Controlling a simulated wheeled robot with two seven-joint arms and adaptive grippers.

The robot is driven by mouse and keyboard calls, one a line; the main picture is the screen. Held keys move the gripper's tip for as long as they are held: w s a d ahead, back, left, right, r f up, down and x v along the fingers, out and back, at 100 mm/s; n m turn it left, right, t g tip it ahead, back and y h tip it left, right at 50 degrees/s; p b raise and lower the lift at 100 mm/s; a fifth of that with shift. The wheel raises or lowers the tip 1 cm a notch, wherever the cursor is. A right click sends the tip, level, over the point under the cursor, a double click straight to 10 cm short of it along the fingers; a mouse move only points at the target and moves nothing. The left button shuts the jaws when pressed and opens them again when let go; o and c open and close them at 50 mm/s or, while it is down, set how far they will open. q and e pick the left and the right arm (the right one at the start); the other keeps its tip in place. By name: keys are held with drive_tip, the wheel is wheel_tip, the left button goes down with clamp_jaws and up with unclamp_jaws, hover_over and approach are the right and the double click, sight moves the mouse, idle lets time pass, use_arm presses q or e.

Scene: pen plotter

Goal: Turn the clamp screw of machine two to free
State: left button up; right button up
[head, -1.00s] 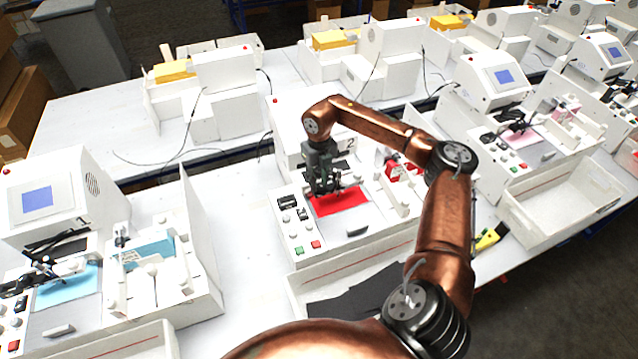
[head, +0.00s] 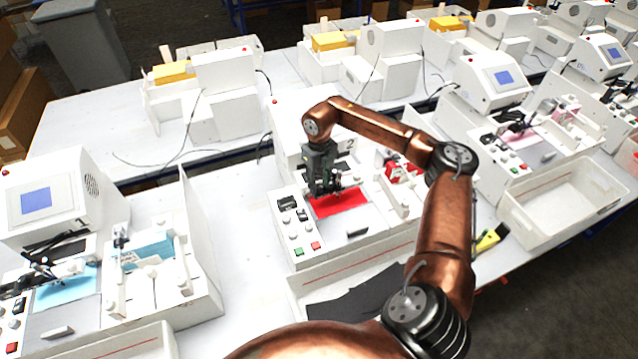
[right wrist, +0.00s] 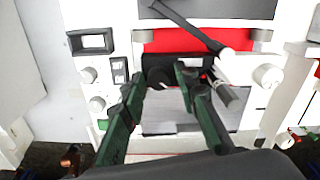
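Machine two (head: 335,133) is the white plotter in the middle of the head view, marked with a "2", with a red sheet (head: 342,203) on its bed. My right gripper (head: 326,191) is over that sheet, pointing down at the pen carriage. In the right wrist view its two dark green fingers (right wrist: 160,75) stand apart, one on each side of a dark round knob (right wrist: 160,77), which seems to be the clamp screw. I cannot tell whether the fingers touch it. A dark rod with a pale collar (right wrist: 222,54) lies just right of the fingers. My left gripper is out of view.
A control panel (head: 297,226) with knobs and green and red buttons lies left of the red sheet. A white tray (head: 295,287) with dark sheets is in front. Machine one (head: 45,200) stands left behind an upright panel (head: 200,225). An empty white bin (head: 560,200) is at right.

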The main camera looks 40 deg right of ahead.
sight(319, 186)
drive_tip(key=shift+o, duration=0.8)
drive_tip(key=shift+w, duration=0.1)
drive_tip(key=shift+r, duration=0.1)
drive_tip(key=shift+r, duration=0.1)
wheel_tip(319, 186, up, 12)
drive_tip(key=shift+f, duration=0.2)
